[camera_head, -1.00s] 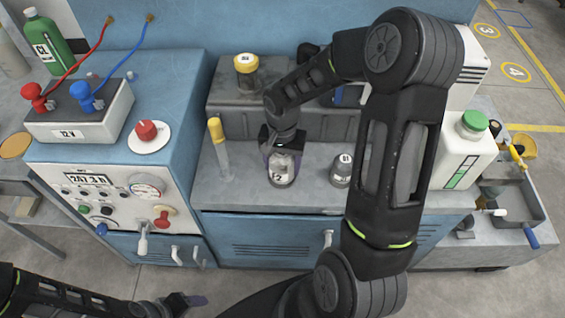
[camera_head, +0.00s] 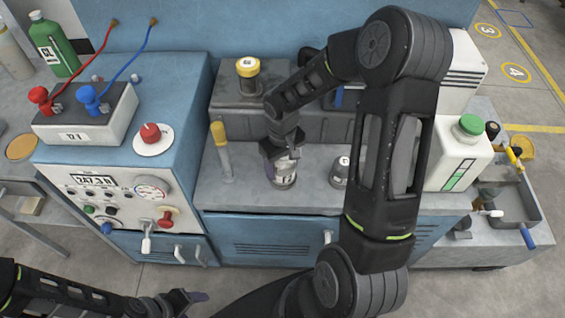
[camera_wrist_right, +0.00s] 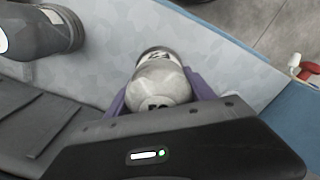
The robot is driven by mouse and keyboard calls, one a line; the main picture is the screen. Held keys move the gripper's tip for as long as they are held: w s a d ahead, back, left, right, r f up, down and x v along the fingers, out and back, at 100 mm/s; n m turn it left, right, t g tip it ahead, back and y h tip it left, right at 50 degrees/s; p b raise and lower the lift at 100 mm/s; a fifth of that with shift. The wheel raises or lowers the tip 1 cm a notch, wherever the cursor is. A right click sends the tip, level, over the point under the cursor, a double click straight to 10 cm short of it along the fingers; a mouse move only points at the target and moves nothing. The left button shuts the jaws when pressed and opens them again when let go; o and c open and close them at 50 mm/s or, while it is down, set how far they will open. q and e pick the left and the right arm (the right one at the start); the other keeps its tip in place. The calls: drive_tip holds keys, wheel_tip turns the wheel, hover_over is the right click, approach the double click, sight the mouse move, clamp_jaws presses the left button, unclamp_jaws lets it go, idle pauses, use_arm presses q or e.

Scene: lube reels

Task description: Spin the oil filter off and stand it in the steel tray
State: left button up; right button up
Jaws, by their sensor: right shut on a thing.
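A pale grey rounded oil filter (camera_wrist_right: 163,84) is between the purple fingers of my right gripper (camera_head: 282,160). In the right wrist view the fingers press on both sides of it, and a darker numbered collar (camera_wrist_right: 158,52) shows just beyond it. In the head view the gripper points down at the bench and hides most of the filter; whether it is still attached cannot be told. My left gripper (camera_head: 195,299) is low at the front left, away from the bench, with no object visible in it. A grey metal tray (camera_head: 536,205) is at the far right.
A second numbered grey fitting (camera_head: 340,170) stands right of my right gripper. A yellow-topped post (camera_head: 221,150) stands left. A yellow-capped jar (camera_head: 248,78) is behind.

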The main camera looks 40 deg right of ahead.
drive_tip(key=shift+s+f, duration=0.1)
drive_tip(key=shift+f, duration=0.05)
drive_tip(key=shift+n, duration=0.3)
drive_tip(key=n+p, duration=0.1)
drive_tip(key=n, duration=0.2)
drive_tip(key=shift+s+a, duration=0.1)
drive_tip(key=shift+a, duration=0.05)
drive_tip(key=shift+n+p, duration=0.35)
drive_tip(key=shift+n, duration=0.25)
drive_tip(key=shift+f+n, duration=0.1)
drive_tip(key=shift+n, duration=0.3)
